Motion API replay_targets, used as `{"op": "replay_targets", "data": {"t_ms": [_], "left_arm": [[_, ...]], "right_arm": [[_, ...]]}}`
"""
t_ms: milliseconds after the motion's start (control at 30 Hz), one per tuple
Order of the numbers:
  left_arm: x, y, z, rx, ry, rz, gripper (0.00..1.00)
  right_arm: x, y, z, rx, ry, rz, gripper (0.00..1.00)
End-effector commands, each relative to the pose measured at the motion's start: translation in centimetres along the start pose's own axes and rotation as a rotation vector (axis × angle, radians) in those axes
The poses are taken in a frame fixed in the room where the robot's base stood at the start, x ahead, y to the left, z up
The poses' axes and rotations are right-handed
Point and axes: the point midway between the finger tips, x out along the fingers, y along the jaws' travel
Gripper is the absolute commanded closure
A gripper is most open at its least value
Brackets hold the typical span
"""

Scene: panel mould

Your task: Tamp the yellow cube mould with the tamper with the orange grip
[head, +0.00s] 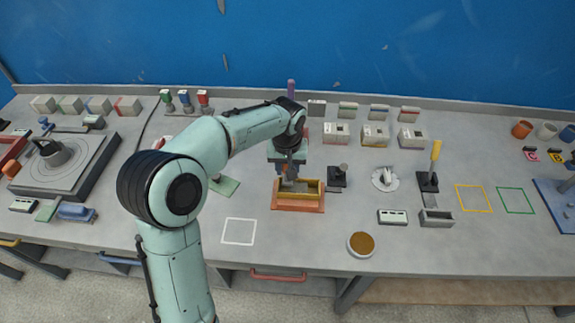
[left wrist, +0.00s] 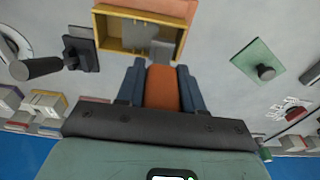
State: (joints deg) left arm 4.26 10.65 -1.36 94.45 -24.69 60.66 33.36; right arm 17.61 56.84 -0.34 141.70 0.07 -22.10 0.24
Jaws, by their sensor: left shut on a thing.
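The yellow mould (head: 313,188) stands on an orange-red base (head: 298,206) near the middle of the bench. It also shows at the top of the left wrist view (left wrist: 105,30) as an open yellow frame. My left gripper (head: 287,168) is above its left part in the head view. In the left wrist view my left gripper (left wrist: 161,85) is shut on the orange grip of the tamper (left wrist: 162,88). The tamper's grey foot (left wrist: 164,46) overlaps one end of the mould; how deep it sits I cannot tell. My right gripper is not in view.
A dark-handled tool (head: 337,176) stands close right of the mould, and a green plate with a knob (head: 225,185) lies left. A yellow-handled tool (head: 434,160) stands farther right. Bench room is free around the white outlined square (head: 238,231).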

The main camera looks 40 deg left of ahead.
Motion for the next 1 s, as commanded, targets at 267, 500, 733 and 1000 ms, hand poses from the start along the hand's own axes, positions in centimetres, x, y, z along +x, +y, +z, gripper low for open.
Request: {"op": "replay_targets", "data": {"t_ms": [267, 500, 733, 1000], "left_arm": [[0.0, 0.0, 0.0, 0.000, 0.002, 0.001, 0.94], [1.3, 0.0, 0.2, 0.000, 0.000, 0.000, 0.94], [2.7, 0.0, 0.3, 0.000, 0.001, 0.001, 0.94], [3.5, 0.1, 0.4, 0.000, 0.002, 0.001, 0.94]], "right_arm": [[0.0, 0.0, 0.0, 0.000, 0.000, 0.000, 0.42], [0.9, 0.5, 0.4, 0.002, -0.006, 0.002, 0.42], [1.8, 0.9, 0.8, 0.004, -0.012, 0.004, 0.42], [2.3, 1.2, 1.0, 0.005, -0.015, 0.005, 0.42]]}}
